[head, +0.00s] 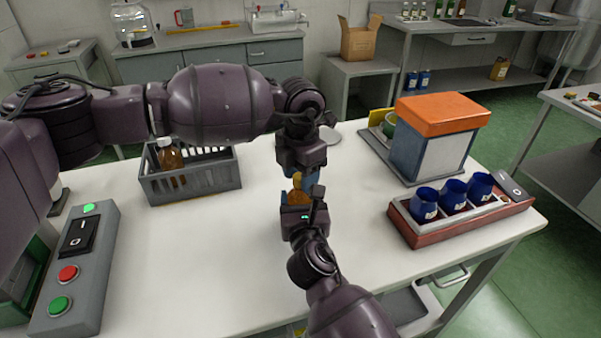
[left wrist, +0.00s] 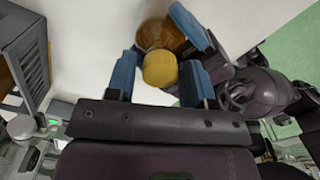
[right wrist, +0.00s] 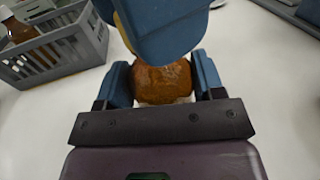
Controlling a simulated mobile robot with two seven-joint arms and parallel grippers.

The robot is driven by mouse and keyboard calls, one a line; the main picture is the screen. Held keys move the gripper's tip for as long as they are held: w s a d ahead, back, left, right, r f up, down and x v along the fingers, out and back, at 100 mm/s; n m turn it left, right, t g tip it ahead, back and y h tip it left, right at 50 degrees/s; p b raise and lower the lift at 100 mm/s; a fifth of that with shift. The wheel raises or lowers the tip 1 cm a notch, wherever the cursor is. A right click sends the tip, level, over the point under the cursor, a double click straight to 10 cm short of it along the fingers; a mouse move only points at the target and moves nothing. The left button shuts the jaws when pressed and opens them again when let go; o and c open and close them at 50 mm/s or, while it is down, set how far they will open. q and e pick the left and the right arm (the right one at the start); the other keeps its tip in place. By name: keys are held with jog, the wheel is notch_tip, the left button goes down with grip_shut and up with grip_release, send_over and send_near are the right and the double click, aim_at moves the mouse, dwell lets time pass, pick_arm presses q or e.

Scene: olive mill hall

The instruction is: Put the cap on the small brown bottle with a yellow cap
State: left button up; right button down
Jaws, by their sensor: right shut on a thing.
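The small brown bottle (head: 297,184) is above the middle of the table, held in my right gripper (head: 298,198). In the right wrist view the brown bottle body (right wrist: 163,82) is between the two blue fingers. The yellow cap (left wrist: 160,69) is in line with the bottle's top in the left wrist view; whether it is seated or threaded on the neck is hidden. My left gripper (head: 300,170) is pointing down above the bottle. Its fingers (left wrist: 158,80) are on either side of the cap, with a small gap visible on the left side, so it looks open.
A grey crate (head: 195,185) holding a brown bottle (head: 171,158) stands at the left. A red-brown tray (head: 413,231) with blue cups and an orange-topped box (head: 440,125) are at the right. A button panel (head: 72,285) is at front left. The front middle of the table is clear.

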pick_arm(q)
jog(key=c, duration=0.7)
jog(key=o, duration=1)
jog(key=shift+o, duration=0.2)
jog(key=shift+r, duration=0.15)
notch_tip(320, 180, up, 12)
pick_arm(e)
jog(key=shift+c, duration=0.8)
grip_release()
